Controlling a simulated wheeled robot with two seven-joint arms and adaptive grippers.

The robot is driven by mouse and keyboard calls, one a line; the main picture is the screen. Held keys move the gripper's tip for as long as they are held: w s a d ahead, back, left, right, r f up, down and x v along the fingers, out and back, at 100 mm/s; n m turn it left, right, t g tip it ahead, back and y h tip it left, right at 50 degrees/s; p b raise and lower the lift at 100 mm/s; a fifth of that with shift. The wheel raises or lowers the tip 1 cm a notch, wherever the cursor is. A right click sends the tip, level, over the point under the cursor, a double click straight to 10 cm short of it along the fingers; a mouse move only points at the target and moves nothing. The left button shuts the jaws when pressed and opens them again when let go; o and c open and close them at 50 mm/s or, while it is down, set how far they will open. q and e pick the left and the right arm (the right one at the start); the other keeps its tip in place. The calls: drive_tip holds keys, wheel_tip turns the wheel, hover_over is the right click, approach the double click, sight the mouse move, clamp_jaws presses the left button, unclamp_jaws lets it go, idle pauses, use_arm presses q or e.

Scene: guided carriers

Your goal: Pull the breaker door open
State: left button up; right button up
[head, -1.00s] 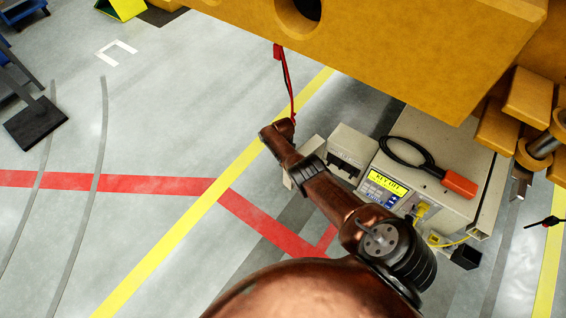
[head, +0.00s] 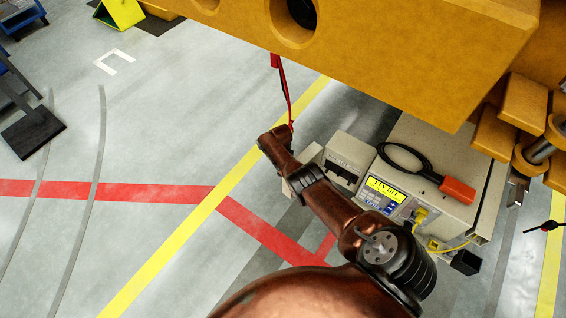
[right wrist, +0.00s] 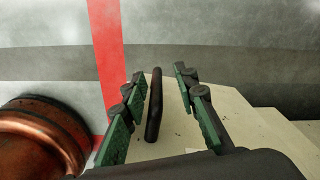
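The pale beige breaker box (head: 347,160) has a dark recess in its front and stands beside a larger beige cabinet. A beige panel, apparently its door (head: 309,156), shows partly behind my right arm. In the right wrist view, a black bar handle (right wrist: 155,105) stands on the beige door surface (right wrist: 250,125). My right gripper (right wrist: 160,78) is open. Its green-padded fingers are on either side of the handle, with gaps visible on both sides. In the head view my arm hides these fingers. My left gripper is not in view.
The larger cabinet (head: 450,150) carries a lit yellow display, a black cable loop and an orange block (head: 457,190). A large yellow machine beam (head: 400,50) overhangs it. A red strap (head: 284,85) hangs near my wrist.

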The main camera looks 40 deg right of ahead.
wheel_tip(320, 180, up, 12)
drive_tip(key=shift+s+d+f, duration=0.15)
drive_tip(key=shift+f, duration=0.05)
idle(0.4)
drive_tip(key=shift+r, duration=0.1)
idle(0.4)
